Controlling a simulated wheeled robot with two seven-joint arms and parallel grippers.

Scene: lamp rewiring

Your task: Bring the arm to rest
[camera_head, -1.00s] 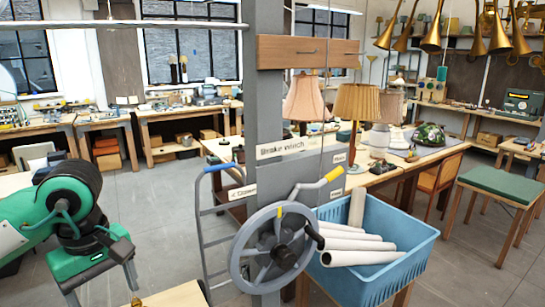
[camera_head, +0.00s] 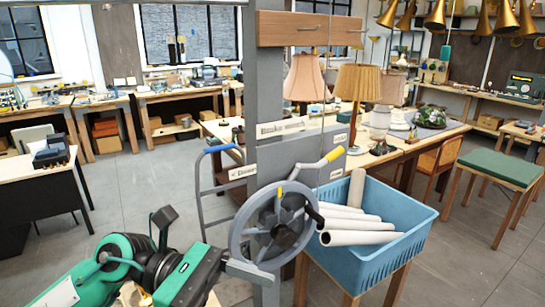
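My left arm enters at the lower left, and its green and black gripper (camera_head: 240,285) reaches toward the grey post (camera_head: 264,100) below the handwheel. One grey finger shows at the outer end of the gripper body, with its tip overlapping the post; I cannot tell whether it touches. Nothing is seen held. The grey handwheel (camera_head: 238,232) has a black knob and a yellow mark near its top. A lever with a yellow grip (camera_head: 333,155) sits at its upper right. My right gripper is out of view.
A blue crate (camera_head: 400,255) of white rolls stands right of the wheel. A blue-handled metal frame (camera_head: 198,195) stands left of it. A dark-fronted table (camera_head: 40,192) is at the left. Lamps (camera_head: 357,95) stand on the bench behind. Floor between is clear.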

